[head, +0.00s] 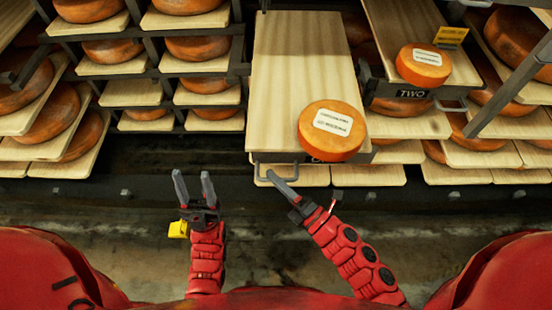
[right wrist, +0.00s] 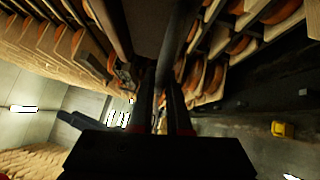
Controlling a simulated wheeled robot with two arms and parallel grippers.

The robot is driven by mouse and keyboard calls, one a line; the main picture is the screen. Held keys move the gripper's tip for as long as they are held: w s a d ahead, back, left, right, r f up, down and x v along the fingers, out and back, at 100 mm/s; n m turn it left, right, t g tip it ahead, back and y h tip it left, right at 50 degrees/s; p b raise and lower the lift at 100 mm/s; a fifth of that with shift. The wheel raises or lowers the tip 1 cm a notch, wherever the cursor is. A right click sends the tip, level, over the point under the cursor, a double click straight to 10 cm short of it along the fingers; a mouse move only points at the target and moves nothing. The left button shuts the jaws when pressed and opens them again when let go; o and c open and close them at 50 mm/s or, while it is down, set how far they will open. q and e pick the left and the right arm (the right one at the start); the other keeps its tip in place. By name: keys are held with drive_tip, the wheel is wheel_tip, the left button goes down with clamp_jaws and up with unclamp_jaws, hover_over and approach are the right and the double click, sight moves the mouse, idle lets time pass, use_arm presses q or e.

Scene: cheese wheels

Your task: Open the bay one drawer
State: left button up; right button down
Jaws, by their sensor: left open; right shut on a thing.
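A long wooden drawer (head: 290,90) sticks out from the middle of the rack toward me. An orange cheese wheel with a white label (head: 332,122) lies near its front end and covers most of the drawer's name plate, so I cannot read it. My right gripper (head: 280,179) is shut on the drawer's grey handle (head: 258,180) at the front edge. In the right wrist view, the dark fingers (right wrist: 168,95) run up toward the drawer's dark underside. My left gripper (head: 194,186) is open and empty, low and left of the drawer, with its fingers pointing at the rack.
A drawer marked TWO (head: 411,94) stands to the right, with a cheese wheel (head: 423,65) and a yellow card (head: 451,36) on it. Racks of cheese wheels (head: 198,47) fill both sides. A yellow block (head: 178,229) shows beside my left wrist. Dark floor lies in front.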

drive_tip(key=shift+s, duration=2.1)
drive_tip(key=c, duration=0.9)
unclamp_jaws()
drive_tip(key=shift+d, duration=0.1)
drive_tip(key=p+v, duration=0.3)
drive_tip(key=v, duration=1.4)
drive_tip(key=shift+s+f+p, duration=0.1)
drive_tip(key=shift+s+p, duration=0.05)
drive_tip(key=shift+p, duration=0.25)
